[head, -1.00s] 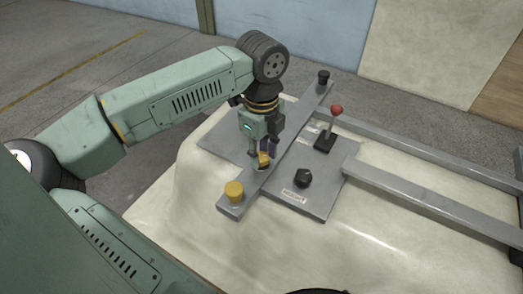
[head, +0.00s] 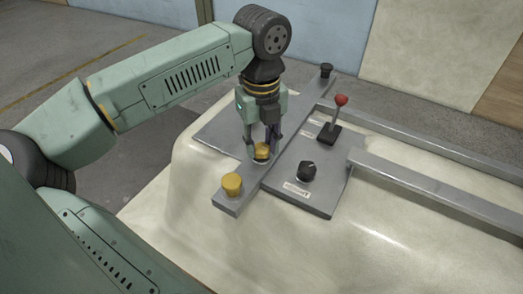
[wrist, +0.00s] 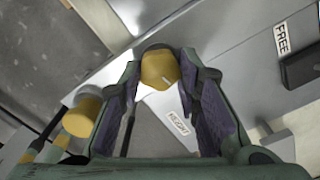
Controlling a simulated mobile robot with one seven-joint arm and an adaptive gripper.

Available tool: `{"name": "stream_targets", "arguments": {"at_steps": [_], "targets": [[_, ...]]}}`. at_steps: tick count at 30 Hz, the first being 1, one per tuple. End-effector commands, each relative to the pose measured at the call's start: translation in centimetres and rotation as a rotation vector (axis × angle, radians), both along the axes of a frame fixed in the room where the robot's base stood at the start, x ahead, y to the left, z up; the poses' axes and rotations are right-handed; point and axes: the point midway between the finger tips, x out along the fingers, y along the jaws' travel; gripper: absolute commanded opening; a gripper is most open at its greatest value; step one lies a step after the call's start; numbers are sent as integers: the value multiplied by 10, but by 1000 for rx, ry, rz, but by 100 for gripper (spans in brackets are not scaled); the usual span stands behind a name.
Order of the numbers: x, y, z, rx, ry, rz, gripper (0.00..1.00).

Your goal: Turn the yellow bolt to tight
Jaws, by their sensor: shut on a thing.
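A yellow bolt (head: 262,149) stands on a long grey bar (head: 306,113) that lies across a grey plate. My gripper (head: 262,151) points down over the bolt, with one finger on each side, and is shut on it. In the wrist view, the bolt's faceted yellow head (wrist: 158,70) sits between the fingertips (wrist: 162,64). The fingers hide part of its sides. The bolt's base is hard to see.
A second yellow round piece (head: 231,184) stands at the bar's near end, close to my gripper. A black knob (head: 307,170), a red-tipped lever (head: 335,119) and a black knob (head: 326,70) stand nearby. Grey rails (head: 430,189) run right.

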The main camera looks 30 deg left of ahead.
Motion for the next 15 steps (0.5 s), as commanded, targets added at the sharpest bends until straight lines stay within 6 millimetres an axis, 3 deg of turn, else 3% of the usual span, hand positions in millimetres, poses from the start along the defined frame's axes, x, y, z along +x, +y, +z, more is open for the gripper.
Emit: {"name": "stream_targets", "arguments": {"at_steps": [15], "targets": [[0,0,-3,0,-1,-491,3]]}}
